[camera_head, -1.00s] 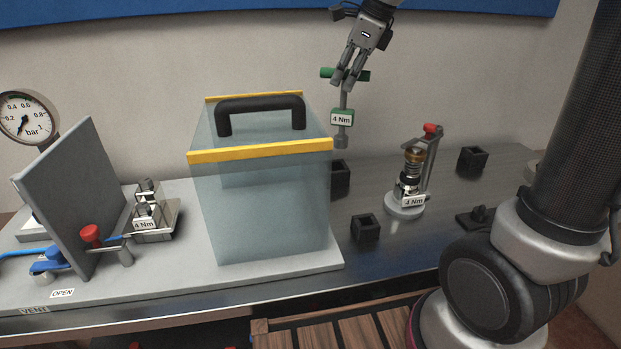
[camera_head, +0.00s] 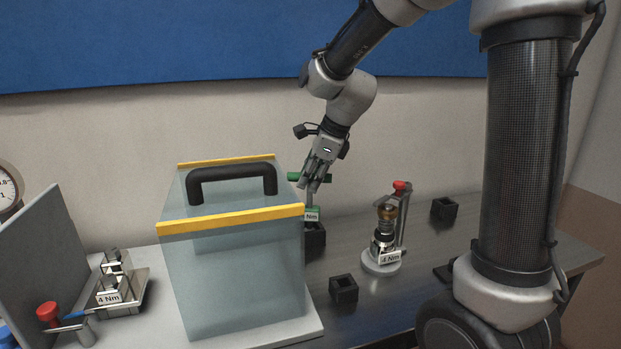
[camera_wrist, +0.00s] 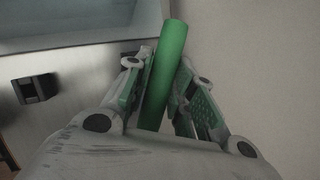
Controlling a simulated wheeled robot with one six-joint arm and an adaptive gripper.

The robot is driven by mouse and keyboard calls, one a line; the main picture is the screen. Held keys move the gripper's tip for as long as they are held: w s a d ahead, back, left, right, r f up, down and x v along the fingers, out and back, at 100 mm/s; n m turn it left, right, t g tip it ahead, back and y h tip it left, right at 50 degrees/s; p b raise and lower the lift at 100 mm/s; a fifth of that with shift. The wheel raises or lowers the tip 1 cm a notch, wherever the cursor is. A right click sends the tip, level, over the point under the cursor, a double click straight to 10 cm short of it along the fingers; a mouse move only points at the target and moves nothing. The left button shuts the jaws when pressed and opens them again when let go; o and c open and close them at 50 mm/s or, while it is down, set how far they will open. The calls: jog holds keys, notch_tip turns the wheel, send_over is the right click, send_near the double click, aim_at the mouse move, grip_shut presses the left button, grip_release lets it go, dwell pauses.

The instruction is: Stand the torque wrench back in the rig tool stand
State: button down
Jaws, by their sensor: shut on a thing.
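The wrench hangs roughly upright over a black square holder (camera_head: 316,241), just right of the clear case. Its lower end is at or just behind the holder's top; I cannot tell whether it is inside. No label marks this holder as the rig tool stand.
The clear case (camera_head: 235,270) with yellow edges and black handle stands close left of the wrench. Other black holders stand in front (camera_head: 344,289) and at the back right (camera_head: 444,208). A red-topped fixture (camera_head: 383,250) tagged "4 Nm" stands to the right. Bare metal bench lies between.

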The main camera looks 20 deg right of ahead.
jog(key=c, duration=1.2)
grip_release()
jog(key=shift+f, duration=0.1)
jog(key=v, duration=1.2)
jog(key=s+d+f+n+h, duration=0.1)
jog(key=s+d+f+n, duration=0.1)
jog(key=s+n, duration=0.5)
jog(key=s+d+f+n+h, duration=0.1)
jog(key=s+d+n, duration=0.4)
jog(key=s+n, duration=0.2)
jog(key=s+d+f+n+h, duration=0.1)
jog(key=s+d+n, duration=0.3)
jog(key=s+n, duration=0.4)
jog(key=shift+s+f, duration=0.35)
jog(key=shift+f, duration=0.45)
jog(key=shift+d, duration=0.15)
